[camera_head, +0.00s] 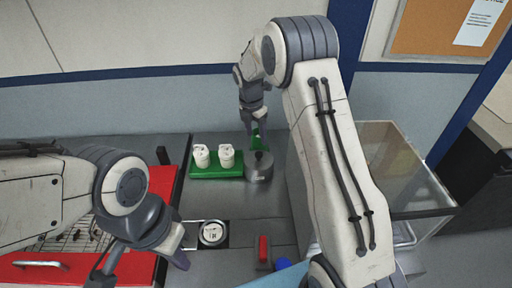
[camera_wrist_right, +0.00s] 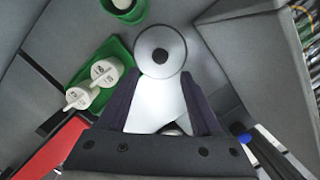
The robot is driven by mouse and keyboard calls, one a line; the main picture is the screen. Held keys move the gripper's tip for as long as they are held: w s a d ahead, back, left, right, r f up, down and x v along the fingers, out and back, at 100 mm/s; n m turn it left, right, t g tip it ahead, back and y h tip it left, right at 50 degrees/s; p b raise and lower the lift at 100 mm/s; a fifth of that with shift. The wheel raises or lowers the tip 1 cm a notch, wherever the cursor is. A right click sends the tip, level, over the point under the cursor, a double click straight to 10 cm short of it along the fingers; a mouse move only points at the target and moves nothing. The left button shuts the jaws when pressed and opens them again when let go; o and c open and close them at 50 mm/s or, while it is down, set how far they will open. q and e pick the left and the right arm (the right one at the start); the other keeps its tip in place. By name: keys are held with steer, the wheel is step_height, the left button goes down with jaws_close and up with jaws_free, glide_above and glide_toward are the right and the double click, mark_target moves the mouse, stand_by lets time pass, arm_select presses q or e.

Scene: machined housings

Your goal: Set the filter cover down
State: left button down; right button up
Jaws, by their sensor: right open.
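A round grey metal piece with a dark centre knob (camera_head: 259,166) stands on the bench right of the green tray; I take it to be the filter cover, perhaps on a housing. In the right wrist view its disc face (camera_wrist_right: 160,40) lies just beyond my open right fingertips (camera_wrist_right: 160,78), with a bright metal surface (camera_wrist_right: 155,108) between the fingers. In the head view my right gripper (camera_head: 256,130) hangs just behind and above the piece. Contact cannot be told. My left gripper is low at the left; its jaws are not clear.
A white round part (camera_head: 212,233) sits on a dark square in front. A red part (camera_head: 263,250) and blue part (camera_head: 284,265) stand nearer. A clear bin (camera_head: 415,180) is at right, a red-edged wire rack (camera_head: 85,268) at left.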

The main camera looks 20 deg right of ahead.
steer(key=s+a+r+m+y, duration=0.1)
steer(key=s+a+r+m, duration=0.35)
steer(key=s+a, duration=0.35)
steer(key=s+a+r+m+y, duration=0.1)
steer(key=s+a+r+m, duration=0.2)
steer(key=s+a+r, duration=0.35)
steer(key=s+a+f+m, duration=0.1)
steer(key=s+m, duration=0.3)
steer(key=s, duration=0.7)
steer(key=s+a+f+m+g, duration=0.1)
steer(key=s+m, duration=0.4)
steer(key=s, duration=0.7)
steer(key=shift+a+f+y, duration=0.25)
steer(key=shift+a+y, duration=0.05)
steer(key=shift+a, duration=0.2)
steer(key=shift+f+b, duration=0.1)
steer(key=shift+b, duration=0.25)
